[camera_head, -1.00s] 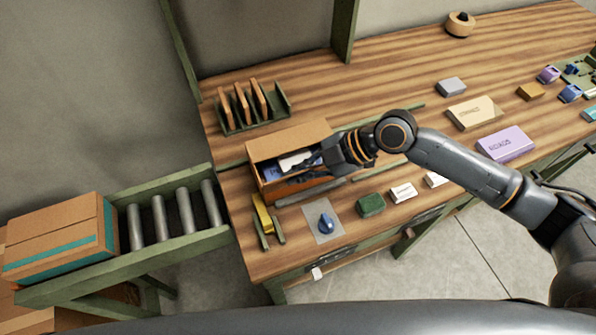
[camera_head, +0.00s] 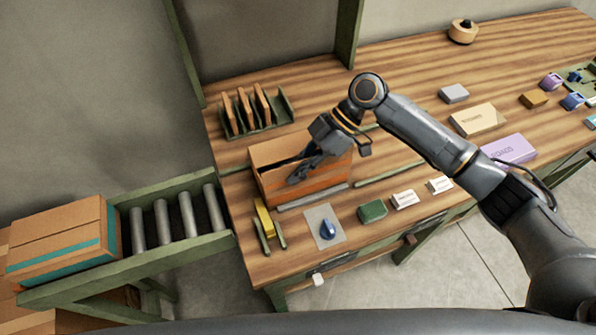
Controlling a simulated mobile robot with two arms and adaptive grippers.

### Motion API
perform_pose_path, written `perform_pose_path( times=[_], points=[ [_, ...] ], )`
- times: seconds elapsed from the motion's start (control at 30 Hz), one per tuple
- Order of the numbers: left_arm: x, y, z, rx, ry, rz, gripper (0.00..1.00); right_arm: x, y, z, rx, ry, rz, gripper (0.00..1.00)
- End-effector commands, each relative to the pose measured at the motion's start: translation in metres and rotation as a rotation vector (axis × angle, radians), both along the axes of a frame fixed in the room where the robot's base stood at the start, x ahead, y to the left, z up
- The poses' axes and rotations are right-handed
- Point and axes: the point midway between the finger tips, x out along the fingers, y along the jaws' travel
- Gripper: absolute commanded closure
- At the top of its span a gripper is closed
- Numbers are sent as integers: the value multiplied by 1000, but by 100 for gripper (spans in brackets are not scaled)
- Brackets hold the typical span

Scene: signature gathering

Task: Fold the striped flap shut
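A brown cardboard box (camera_head: 268,185) with an orange band stands near the left end of the workbench. Its far panel (camera_head: 272,152) is raised, and a dark gap shows along the opening. I cannot pick out stripes on any flap at this size. My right gripper (camera_head: 298,176) reaches down over the box from the upper right, its fingertips at the front side of the opening. The arm and fingers cover the box's right part, and I cannot tell whether the fingers are open or touching a flap. My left gripper is out of view.
A green rack (camera_head: 284,112) with upright brown pieces stands behind the box. A roller conveyor (camera_head: 162,222) with a taped carton (camera_head: 55,243) adjoins at left.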

Motion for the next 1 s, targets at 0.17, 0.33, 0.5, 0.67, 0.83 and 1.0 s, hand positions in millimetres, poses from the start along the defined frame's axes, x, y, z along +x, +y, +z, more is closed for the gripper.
perform_pose_path(
  times=[0.17,0.33,0.5,0.67,0.83,1.0],
  points=[
    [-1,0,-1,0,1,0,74,1,0,0,-9,31,0,100],
    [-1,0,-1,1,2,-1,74,1,0,0,-12,36,0,100],
    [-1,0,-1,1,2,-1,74,1,0,-1,-12,36,-1,100],
    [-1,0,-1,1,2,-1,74,1,0,-1,-11,35,0,77],
    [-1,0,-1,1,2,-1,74,1,0,-1,-11,35,0,74],
    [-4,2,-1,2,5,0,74,2,-1,1,-11,34,-1,74]
  ],
)
